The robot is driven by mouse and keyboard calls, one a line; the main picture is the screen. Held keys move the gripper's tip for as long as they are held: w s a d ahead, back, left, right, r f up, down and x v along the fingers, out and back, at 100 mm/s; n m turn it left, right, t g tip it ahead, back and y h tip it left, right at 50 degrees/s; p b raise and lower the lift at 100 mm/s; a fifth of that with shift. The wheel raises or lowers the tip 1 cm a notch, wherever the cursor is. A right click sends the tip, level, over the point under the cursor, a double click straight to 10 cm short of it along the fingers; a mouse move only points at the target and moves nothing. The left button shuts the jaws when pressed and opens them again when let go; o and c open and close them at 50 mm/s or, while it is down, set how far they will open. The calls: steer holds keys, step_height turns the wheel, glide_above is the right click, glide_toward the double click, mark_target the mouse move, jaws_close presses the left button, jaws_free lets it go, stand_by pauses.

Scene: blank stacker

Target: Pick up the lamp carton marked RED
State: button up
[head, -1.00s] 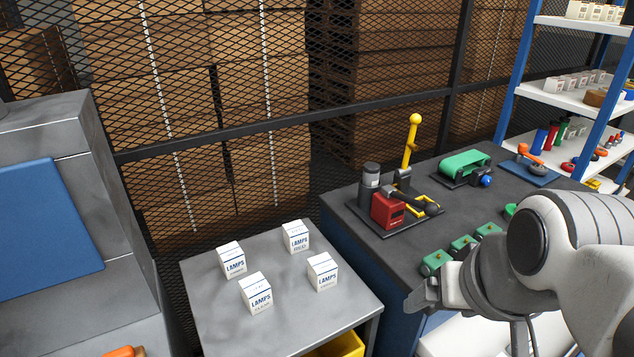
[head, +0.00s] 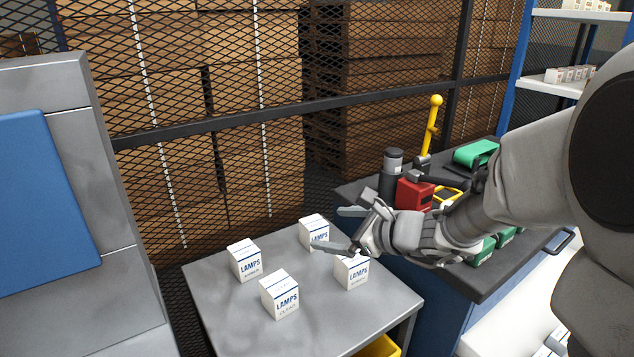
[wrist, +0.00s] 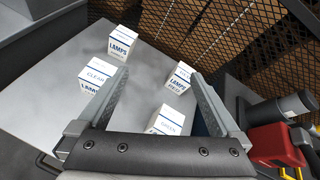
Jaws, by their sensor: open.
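Several white lamp cartons with blue lettering stand upright on a grey table. In the head view they are a back-left carton (head: 245,262), a front carton (head: 280,296) marked CLEAR, a back-right carton (head: 313,231) and a right carton (head: 350,273). In the wrist view the right one (wrist: 167,122) reads GREEN. The back-right one (wrist: 178,82) and back-left one (wrist: 121,44) have colour words too small to read surely, so I cannot confirm RED. My gripper (head: 336,230) is open and empty, above the table's right side. In the wrist view, the back-right carton shows near the right finger.
The grey table top (head: 230,315) is otherwise bare. A wire mesh fence runs behind it. To the right, a dark bench holds a red device (head: 413,195) and a yellow-handled lever (head: 433,125). A grey cabinet with a blue panel (head: 50,200) stands left.

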mark_target(317, 224)
steer(key=w+d+f+m, duration=0.1)
steer(key=f+m, duration=0.1)
steer(key=w+d+f+m+t+h+b, duration=0.1)
steer(key=w+f+m, duration=0.1)
steer(key=w+d+f+m+t, duration=0.1)
steer(key=w+d+f+m, duration=0.1)
steer(key=shift+w+f+h+b, duration=0.25)
steer(key=shift+h+b, duration=0.15)
steer(key=shift+w+f, duration=0.2)
steer(key=shift+w, duration=0.1)
steer(key=b+x, duration=0.2)
steer(key=x, duration=1.4)
steer(key=shift+w+a+f, duration=0.1)
steer(key=shift+w+a, duration=0.1)
steer(key=shift+w, duration=0.15)
steer(key=c, duration=1.3)
